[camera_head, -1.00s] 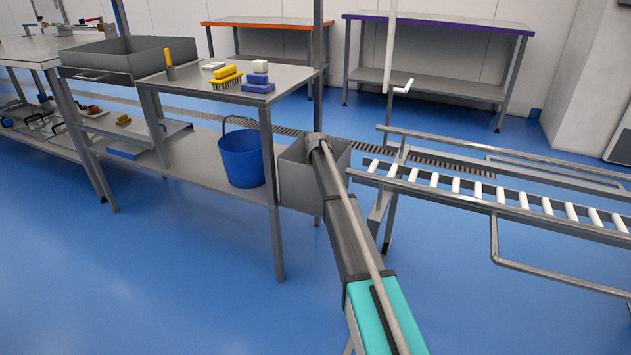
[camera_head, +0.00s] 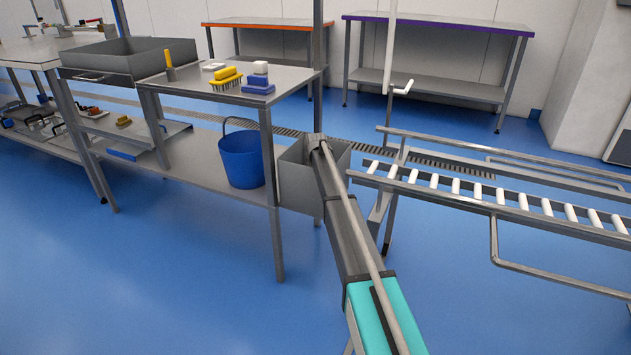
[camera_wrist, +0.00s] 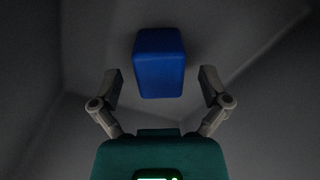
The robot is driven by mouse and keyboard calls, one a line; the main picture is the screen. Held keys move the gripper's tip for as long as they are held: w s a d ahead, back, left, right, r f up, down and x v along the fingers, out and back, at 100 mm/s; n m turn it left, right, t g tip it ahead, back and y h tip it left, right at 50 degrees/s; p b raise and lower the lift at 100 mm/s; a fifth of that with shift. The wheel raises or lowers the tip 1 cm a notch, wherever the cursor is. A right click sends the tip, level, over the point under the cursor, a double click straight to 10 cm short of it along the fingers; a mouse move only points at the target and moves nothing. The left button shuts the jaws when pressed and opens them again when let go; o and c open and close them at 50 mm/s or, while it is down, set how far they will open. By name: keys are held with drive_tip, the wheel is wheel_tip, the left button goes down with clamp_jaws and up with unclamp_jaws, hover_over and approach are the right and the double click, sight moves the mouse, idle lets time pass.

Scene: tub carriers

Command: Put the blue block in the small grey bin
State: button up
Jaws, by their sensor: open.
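The small grey bin (camera_head: 298,182) hangs at the right end of the table, and my arm reaches down into it from the front right. My gripper is hidden inside it in the head view. In the wrist view my gripper (camera_wrist: 162,88) is open, with a finger on each side and a clear gap to the blue block (camera_wrist: 158,60). The block is between and just beyond the fingertips, surrounded by dark grey surfaces that look like the bin's inside (camera_wrist: 60,130). I cannot tell whether it rests on the bin floor. The block is hidden in the head view.
The table (camera_head: 190,82) holds a yellow brush (camera_head: 227,80), a blue brush (camera_head: 258,85) and white blocks. A blue bucket (camera_head: 241,160) stands on its lower shelf. A roller conveyor (camera_head: 480,190) lies right of my arm. The floor in front is clear.

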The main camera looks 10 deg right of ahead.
wheel_tip(320, 180, up, 18)
drive_tip(key=p, duration=1.8)
drive_tip(key=shift+r, duration=0.15)
